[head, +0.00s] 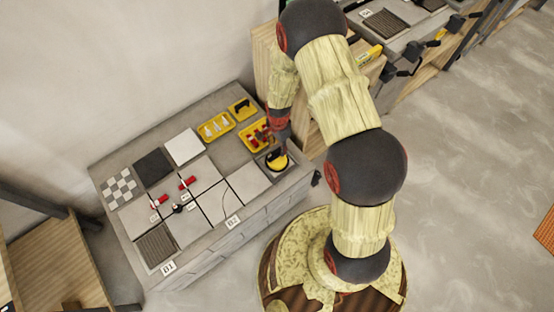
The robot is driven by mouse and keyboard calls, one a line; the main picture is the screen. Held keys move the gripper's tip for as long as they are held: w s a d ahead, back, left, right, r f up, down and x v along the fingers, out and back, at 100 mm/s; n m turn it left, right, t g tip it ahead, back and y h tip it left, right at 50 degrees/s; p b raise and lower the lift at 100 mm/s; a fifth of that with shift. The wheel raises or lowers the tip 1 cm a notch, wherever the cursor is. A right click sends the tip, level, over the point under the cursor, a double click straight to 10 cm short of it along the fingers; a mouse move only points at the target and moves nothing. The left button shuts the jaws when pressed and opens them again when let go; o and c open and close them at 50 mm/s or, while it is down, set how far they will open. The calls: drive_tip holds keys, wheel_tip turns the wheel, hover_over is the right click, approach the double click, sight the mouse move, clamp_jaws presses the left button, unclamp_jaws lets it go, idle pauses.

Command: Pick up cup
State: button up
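The cup appears to be the round yellow-and-black suction cup (275,161) on a dark square pad near the right end of the grey tiled bench. My gripper (282,146) points down right at this cup, over its right side. The arm and gripper cover part of the cup. The fingers are too small and dark to show whether they are open or closed, or whether they touch the cup.
A yellow tray (247,137) with red pieces lies just left of my gripper. Another yellow tray (216,127) and a yellow box (242,109) are farther back. Red-handled tools (187,183) lie on the tiles. A wooden cabinet (306,110) stands close behind my gripper.

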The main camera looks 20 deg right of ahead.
sight(277, 151)
drive_tip(key=f+b, duration=0.1)
drive_tip(key=f, duration=0.1)
drive_tip(key=f+b, duration=0.1)
drive_tip(key=f, duration=0.3)
drive_tip(key=shift+w+a+b, duration=0.15)
drive_tip(key=shift+w+b, duration=0.1)
drive_tip(key=shift+b, duration=0.15)
drive_tip(key=shift+c, duration=1.3)
clamp_jaws()
drive_tip(key=shift+r, duration=0.1)
